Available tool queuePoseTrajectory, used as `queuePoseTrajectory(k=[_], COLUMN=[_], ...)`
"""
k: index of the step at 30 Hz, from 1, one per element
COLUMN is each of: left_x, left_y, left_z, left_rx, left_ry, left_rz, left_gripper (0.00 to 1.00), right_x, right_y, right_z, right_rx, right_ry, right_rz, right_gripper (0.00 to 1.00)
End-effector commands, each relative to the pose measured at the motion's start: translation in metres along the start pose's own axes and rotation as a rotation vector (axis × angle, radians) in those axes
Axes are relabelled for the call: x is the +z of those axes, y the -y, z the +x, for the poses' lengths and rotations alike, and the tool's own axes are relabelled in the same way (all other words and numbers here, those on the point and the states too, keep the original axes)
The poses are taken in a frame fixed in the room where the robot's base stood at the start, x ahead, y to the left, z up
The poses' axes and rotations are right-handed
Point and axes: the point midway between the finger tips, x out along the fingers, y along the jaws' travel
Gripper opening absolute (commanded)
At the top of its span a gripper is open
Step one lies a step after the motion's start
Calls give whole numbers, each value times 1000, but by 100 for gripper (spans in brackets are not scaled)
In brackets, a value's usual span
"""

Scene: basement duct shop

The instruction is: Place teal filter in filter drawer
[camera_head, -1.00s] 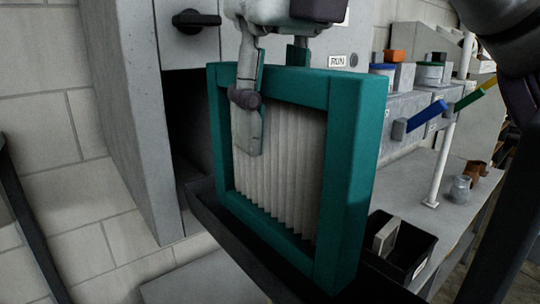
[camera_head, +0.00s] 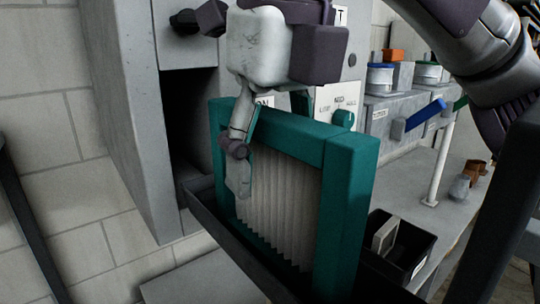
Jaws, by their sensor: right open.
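The teal filter (camera_head: 345,215), a thick teal frame around white pleats, stands upright in the dark filter drawer (camera_head: 236,248), which is pulled out from the grey cabinet's opening. My right gripper (camera_head: 268,145) is above the filter's top edge. It is open, with one finger in front of the pleated face and the other behind the top bar. The fingers straddle the frame; I cannot tell whether they touch it. The filter's lower edge is hidden by the drawer's near wall. My left gripper is not in view.
The grey cabinet (camera_head: 124,110) has a dark opening behind the drawer. At right, a bench carries a black bin (camera_head: 402,250), a glass jar (camera_head: 459,187) and grey boxes with blue (camera_head: 426,115) and green levers. A white post (camera_head: 440,165) stands there.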

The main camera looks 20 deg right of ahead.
Motion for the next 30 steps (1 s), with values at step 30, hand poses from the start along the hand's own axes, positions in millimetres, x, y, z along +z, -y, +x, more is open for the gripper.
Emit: queuePoseTrajectory(k=[30], left_x=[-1], left_y=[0], left_z=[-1], left_rx=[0], left_ry=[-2], left_rz=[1], left_gripper=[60], right_x=[1], right_y=[-1], right_z=[-108], right_rx=[-5], right_ry=[-3], right_rz=[1], right_gripper=[55])
